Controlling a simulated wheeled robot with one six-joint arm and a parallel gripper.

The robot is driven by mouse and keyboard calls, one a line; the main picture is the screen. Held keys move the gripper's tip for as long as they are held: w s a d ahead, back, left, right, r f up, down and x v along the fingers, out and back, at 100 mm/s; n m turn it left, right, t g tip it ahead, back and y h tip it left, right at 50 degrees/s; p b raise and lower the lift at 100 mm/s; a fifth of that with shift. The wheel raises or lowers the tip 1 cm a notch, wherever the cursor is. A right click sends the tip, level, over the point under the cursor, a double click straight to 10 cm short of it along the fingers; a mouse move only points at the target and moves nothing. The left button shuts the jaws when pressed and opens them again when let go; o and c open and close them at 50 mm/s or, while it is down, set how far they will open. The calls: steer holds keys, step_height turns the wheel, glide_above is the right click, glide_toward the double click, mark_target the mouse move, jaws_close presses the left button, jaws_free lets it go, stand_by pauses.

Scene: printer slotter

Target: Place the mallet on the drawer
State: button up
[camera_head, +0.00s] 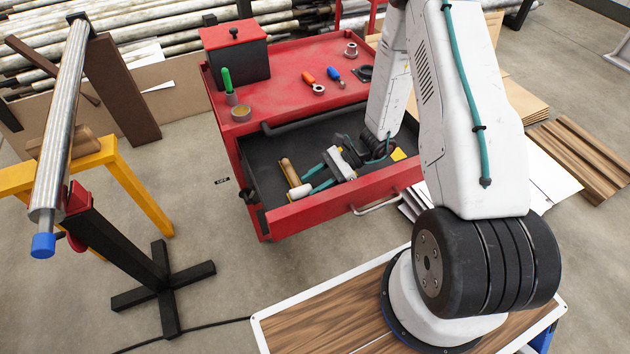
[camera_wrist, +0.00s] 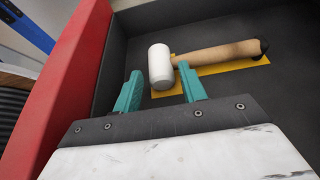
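The mallet, with a white head (camera_wrist: 160,66) and a wooden handle with a dark end (camera_wrist: 215,55), lies in the open drawer of the red tool cart. In the wrist view it rests over a yellow patch (camera_wrist: 240,66) on the dark drawer floor (camera_wrist: 280,20). In the head view the mallet (camera_head: 289,172) lies in the left part of the drawer (camera_head: 345,203). My gripper (camera_wrist: 161,90) is open, its teal fingers spread. The white head is just beyond the gap between the fingertips, with nothing visibly gripped. My gripper also shows beside the mallet in the head view (camera_head: 307,181).
The red drawer wall (camera_wrist: 65,85) is close at left in the wrist view. Another yellow patch (camera_head: 398,154) shows at the drawer's right.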

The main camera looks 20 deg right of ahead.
steer(key=shift+o, duration=0.2)
steer(key=shift+r, duration=0.15)
steer(key=shift+d+r, duration=0.15)
steer(key=shift+d, duration=0.1)
steer(key=v, duration=1)
steer(key=shift+d+r, duration=0.1)
steer(key=shift+d, duration=0.2)
steer(key=shift+d+r, duration=0.1)
steer(key=shift+d, duration=0.15)
steer(key=shift+r, duration=0.35)
steer(key=s+a+r+n+g+h, duration=0.1)
steer(key=s+a+r+n+h, duration=0.15)
steer(key=r, duration=0.45)
steer(key=s+a+r+n+g+h, duration=0.1)
steer(key=a+r+n, duration=0.1)
steer(key=r+n, duration=0.35)
steer(key=s+a+r+n+g+h, duration=0.1)
steer(key=s+a+r+h, duration=0.1)
steer(key=r, duration=0.6)
steer(key=s+a+r+n+t+h, duration=0.1)
steer(key=s+r+n+t+h, duration=0.3)
steer(key=s+r+n+h, duration=0.4)
steer(key=s+r+n, duration=0.1)
steer(key=s+r, duration=0.4)
steer(key=s, duration=0.3)
steer(key=shift+s, duration=0.25)
